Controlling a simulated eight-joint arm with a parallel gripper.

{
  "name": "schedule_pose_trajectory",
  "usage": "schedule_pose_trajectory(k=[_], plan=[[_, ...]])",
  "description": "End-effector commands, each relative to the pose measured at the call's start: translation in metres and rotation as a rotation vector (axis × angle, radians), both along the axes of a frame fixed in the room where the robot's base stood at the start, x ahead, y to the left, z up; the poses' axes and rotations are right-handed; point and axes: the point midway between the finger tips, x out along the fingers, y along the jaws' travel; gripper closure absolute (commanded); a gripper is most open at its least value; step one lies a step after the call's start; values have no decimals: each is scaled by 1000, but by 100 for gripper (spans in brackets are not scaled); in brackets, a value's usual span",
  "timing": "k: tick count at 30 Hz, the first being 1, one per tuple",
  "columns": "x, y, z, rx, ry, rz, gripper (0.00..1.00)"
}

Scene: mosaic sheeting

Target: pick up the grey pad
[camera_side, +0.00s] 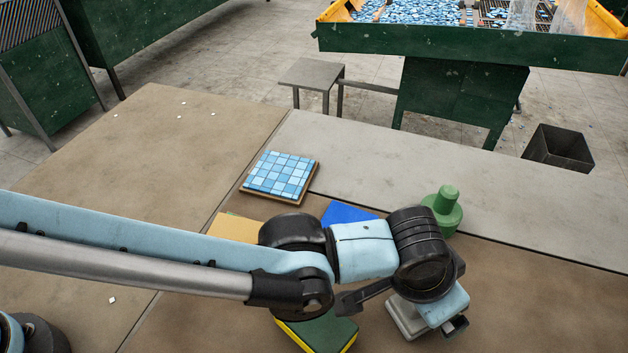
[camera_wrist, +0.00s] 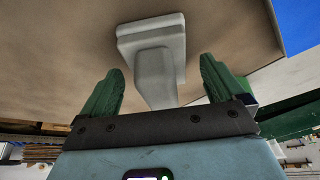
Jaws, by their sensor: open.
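The grey pad (camera_side: 405,318) lies on the brown work surface in the side view, partly hidden by my wrist and gripper. In the wrist view the grey pad (camera_wrist: 135,32) shows a flat block with a narrower grip that extends toward my gripper. My gripper (camera_wrist: 162,66) is open, with one green finger on each side of that grip. Gaps show on both sides, so the fingers appear clear of it. In the side view my gripper is low over the pad and its fingertips are mostly hidden.
A green-and-yellow block (camera_side: 328,334) lies left of the pad, partly under my arm. A green knobbed tool (camera_side: 444,209), a blue sheet (camera_side: 345,213), a tan piece (camera_side: 235,228) and a blue mosaic sheet (camera_side: 282,174) lie beyond. The surface's far left is mostly clear.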

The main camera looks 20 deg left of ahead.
Motion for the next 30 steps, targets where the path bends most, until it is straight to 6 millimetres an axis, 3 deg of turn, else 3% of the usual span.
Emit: schedule_pose_trajectory(k=[10, 24, 30], plan=[[2, -1, -6, 0, 0, 0, 4], [2, -2, -6, 0, 0, 0, 76], [2, -2, -5, 0, 0, 0, 79]])
